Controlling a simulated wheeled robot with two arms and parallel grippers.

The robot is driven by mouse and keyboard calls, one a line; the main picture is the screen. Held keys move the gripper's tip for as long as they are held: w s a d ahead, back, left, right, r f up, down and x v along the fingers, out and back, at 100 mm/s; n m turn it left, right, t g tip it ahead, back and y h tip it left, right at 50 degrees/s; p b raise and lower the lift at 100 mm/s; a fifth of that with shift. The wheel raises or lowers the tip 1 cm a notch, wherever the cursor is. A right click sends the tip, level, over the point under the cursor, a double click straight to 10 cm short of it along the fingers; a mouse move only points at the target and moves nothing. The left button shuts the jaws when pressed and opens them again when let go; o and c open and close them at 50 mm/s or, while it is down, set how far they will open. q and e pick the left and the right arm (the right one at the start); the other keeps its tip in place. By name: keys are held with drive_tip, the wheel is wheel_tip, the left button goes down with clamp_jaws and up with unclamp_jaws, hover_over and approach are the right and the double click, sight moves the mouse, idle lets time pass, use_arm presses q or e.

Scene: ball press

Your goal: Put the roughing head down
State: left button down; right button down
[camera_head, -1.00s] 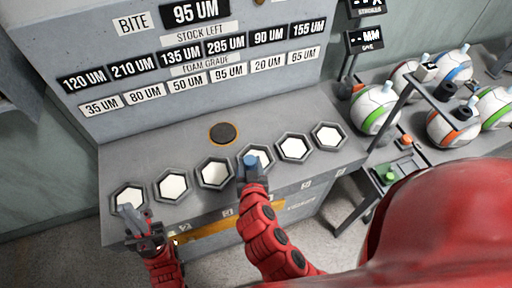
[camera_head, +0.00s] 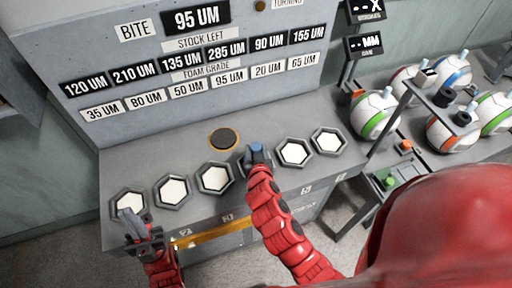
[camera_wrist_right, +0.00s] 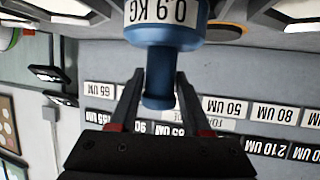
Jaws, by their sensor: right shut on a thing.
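The blue roughing head (camera_wrist_right: 175,40) has a white band marked 0.9 KG and a narrower blue neck. In the wrist view, my right gripper (camera_wrist_right: 157,90) is shut on that neck. In the head view, the blue end (camera_head: 257,148) shows at my right gripper (camera_head: 257,158), over or near a hexagonal holder in the row; the gripper covers most of that holder. Whether the head touches the bench is hidden. My left gripper (camera_head: 132,224) is at the front left, near the leftmost holder (camera_head: 128,203); its jaw gap is unclear.
A grey bench (camera_head: 300,103) carries a row of white-filled hexagonal holders and a dark disc with an orange rim (camera_head: 223,138). Behind stands a label panel (camera_head: 60,45). At right, a rack with several striped balls (camera_head: 374,113) stands close. The bench's back strip is clear.

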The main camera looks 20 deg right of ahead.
drive_tip(key=shift+f, duration=0.1)
drive_tip(key=shift+f, duration=0.1)
drive_tip(key=shift+c, duration=1.8)
unclamp_jaws()
drive_tip(key=shift+s, duration=0.1)
